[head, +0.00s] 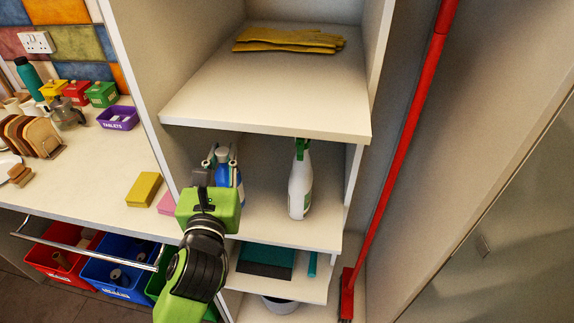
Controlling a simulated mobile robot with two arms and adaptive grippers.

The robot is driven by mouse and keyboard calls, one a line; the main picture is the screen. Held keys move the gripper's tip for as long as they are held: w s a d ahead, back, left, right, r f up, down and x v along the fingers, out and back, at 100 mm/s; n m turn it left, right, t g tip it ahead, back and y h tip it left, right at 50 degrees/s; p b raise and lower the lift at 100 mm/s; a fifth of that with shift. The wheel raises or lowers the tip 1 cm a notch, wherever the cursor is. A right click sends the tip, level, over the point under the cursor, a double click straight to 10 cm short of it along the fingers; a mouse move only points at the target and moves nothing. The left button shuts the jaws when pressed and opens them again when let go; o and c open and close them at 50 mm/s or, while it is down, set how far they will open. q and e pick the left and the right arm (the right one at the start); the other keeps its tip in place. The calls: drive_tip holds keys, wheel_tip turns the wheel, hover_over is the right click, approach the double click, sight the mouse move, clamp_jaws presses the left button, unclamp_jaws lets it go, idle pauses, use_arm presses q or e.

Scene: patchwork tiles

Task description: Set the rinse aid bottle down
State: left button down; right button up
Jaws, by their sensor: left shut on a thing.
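The rinse aid bottle (222,171) is blue with a pale top and stands upright at the left of the middle cupboard shelf (265,215). My left gripper (221,158) reaches in from the front and is shut on it. The green gripper body hides much of the bottle, including its base, so I cannot tell whether it touches the shelf. My right gripper is not in view.
A white spray bottle (299,187) with a green trigger stands to the right on the same shelf. Yellow gloves (288,40) lie on the shelf above. The cupboard's left wall is close. A red broom (400,130) leans at the right.

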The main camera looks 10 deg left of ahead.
use_arm(q)
drive_tip(key=w+d+r+b, duration=0.1)
drive_tip(key=w+d+r, duration=0.2)
drive_tip(key=w+r, duration=0.25)
wheel_tip(320, 180, down, 10)
drive_tip(key=shift+a+f+b, duration=0.15)
drive_tip(key=shift+f+b, duration=0.1)
drive_tip(key=shift+b, duration=0.15)
drive_tip(key=shift+w, duration=0.1)
drive_tip(key=shift+f, duration=0.2)
drive_tip(key=c, duration=1.9)
unclamp_jaws()
